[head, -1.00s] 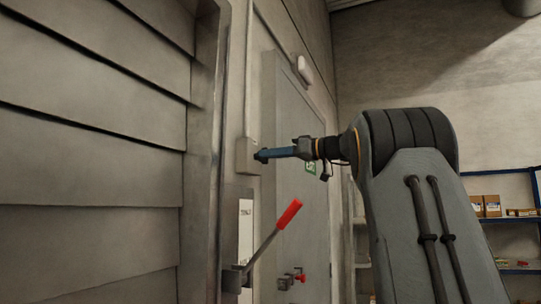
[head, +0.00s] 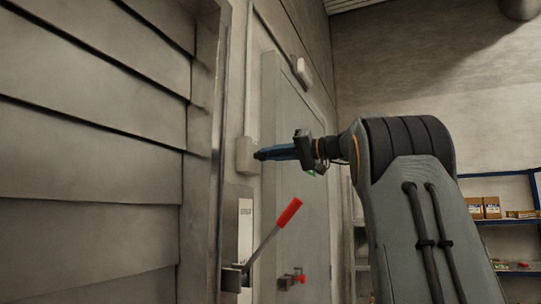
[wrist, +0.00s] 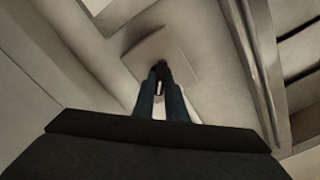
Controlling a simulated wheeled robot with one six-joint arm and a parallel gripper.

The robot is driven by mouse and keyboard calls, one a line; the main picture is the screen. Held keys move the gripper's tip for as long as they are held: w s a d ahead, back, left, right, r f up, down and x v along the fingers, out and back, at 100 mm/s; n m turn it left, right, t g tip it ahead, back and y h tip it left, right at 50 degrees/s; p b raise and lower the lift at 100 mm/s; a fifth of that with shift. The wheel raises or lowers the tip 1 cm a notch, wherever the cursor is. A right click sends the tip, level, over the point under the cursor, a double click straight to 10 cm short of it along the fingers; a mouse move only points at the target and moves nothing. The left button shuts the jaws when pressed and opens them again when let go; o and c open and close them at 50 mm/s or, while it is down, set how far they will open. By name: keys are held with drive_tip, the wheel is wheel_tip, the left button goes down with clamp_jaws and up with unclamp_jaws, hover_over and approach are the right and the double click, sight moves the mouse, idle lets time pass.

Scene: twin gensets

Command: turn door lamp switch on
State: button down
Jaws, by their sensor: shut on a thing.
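The door lamp switch is a pale box (head: 247,155) on the wall left of the grey door, with a conduit running up from it. In the wrist view the switch box (wrist: 178,45) is a pale square plate beyond my fingertips. My gripper (head: 259,155) has its blue fingers pointing left at the box, their dark tips at its face. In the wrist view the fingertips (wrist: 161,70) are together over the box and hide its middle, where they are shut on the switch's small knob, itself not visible. The door lamp (head: 303,71) is a pale fitting above the door.
A red-handled lever (head: 289,212) sticks out below my gripper. A small red-tipped fitting (head: 300,276) is on the door (head: 300,200) lower down. Louvred panels (head: 90,150) fill the left. Shelves with boxes (head: 485,207) stand far right.

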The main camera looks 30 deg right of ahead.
drive_tip(key=shift+f+m+p, duration=0.15)
drive_tip(key=shift+m+p, duration=1.45)
drive_tip(key=shift+m, duration=3.3)
drive_tip(key=shift+w+d, duration=0.1)
drive_tip(key=c, duration=1.8)
unclamp_jaws()
drive_tip(key=b+v, duration=0.3)
drive_tip(key=v, duration=0.4)
drive_tip(key=shift+s+d, duration=0.25)
drive_tip(key=shift+s, duration=0.1)
